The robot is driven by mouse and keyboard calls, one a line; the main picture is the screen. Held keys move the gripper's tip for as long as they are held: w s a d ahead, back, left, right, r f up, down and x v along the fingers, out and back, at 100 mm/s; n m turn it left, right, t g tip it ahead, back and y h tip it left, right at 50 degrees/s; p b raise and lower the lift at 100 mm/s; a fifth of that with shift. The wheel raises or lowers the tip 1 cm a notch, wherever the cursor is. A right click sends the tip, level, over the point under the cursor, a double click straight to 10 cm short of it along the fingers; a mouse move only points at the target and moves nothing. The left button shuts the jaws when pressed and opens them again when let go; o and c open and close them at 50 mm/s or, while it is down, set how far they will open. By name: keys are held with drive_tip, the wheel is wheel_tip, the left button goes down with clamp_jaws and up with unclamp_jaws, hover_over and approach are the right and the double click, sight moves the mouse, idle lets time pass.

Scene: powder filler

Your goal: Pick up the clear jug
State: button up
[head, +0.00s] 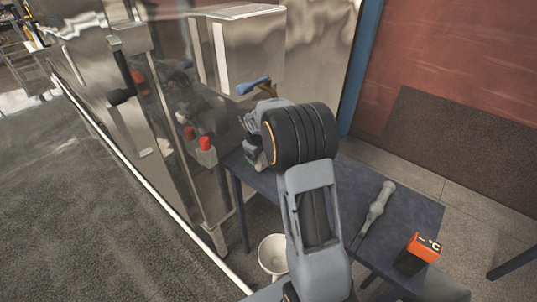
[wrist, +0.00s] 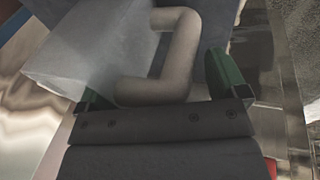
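The clear jug (wrist: 88,48) shows in the wrist view as a cloudy, see-through body at the upper left. Its thick, beige-grey handle (wrist: 181,50) bends out to the right and back toward my gripper. My gripper (wrist: 158,78) has green fingers set wide apart, with the handle in the space between them. A gap shows between the handle and the right finger; the left finger is partly covered by the jug and handle. Contact on that side cannot be told. In the head view my wrist hides the jug, and my gripper (head: 252,140) is mostly hidden.
A dark blue table (head: 335,195) carries a grey handled tool (head: 375,208) and an orange-black box (head: 418,252). The steel machine (head: 250,50) with a blue lever (head: 252,86) and red knobs (head: 205,143) stands close left. A white bucket (head: 271,254) is on the floor.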

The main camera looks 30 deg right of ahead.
drive_tip(key=c, duration=1.2)
drive_tip(key=shift+w+r, duration=0.1)
drive_tip(key=shift+r, duration=0.05)
drive_tip(key=shift+c, duration=0.6)
